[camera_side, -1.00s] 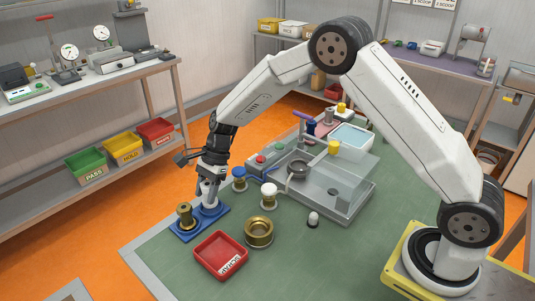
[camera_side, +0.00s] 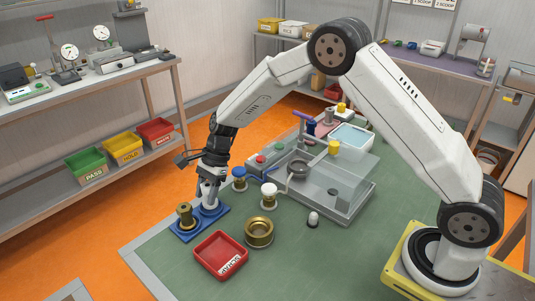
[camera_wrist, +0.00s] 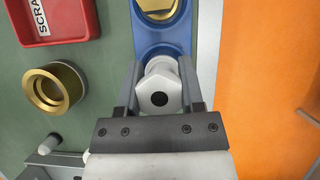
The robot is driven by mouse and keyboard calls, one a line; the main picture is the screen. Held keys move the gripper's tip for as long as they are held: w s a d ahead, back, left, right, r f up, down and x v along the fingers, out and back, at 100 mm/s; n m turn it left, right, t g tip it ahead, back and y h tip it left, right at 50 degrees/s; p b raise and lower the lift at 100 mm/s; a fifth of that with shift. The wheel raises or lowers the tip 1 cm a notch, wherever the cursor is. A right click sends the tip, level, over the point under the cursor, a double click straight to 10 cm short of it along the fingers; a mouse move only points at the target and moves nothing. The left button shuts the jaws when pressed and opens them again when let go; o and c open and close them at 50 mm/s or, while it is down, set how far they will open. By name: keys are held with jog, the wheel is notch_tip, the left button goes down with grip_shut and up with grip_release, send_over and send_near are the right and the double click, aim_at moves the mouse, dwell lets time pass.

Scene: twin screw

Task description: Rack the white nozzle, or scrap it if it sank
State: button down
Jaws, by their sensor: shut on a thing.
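My gripper (camera_wrist: 160,82) is shut on the white nozzle (camera_wrist: 158,92), a pale hex-shaped piece with a dark round hole. The jaws grip it from both sides. In the side view, my gripper (camera_side: 208,190) points down at the blue rack (camera_side: 216,216), over its right-hand place. The nozzle's lower end is at or just above the rack; I cannot tell whether it is fully seated. A brass nozzle (camera_side: 185,214) stands upright in the rack's left-hand place. The red scrap tray (camera_side: 220,256) lies in front of the rack and looks empty.
A brass ring-shaped cup (camera_side: 259,232) stands right of the scrap tray. A white-topped piece (camera_side: 268,194) and a blue-topped piece (camera_side: 239,177) stand behind. The front right of the green mat is clear.

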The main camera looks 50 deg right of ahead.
jog(key=shift+f, duration=0.75)
dwell(0.6)
dwell(0.4)
grip_release()
jog(key=shift+r, duration=0.15)
dwell(0.5)
jog(key=shift+r, duration=3.4)
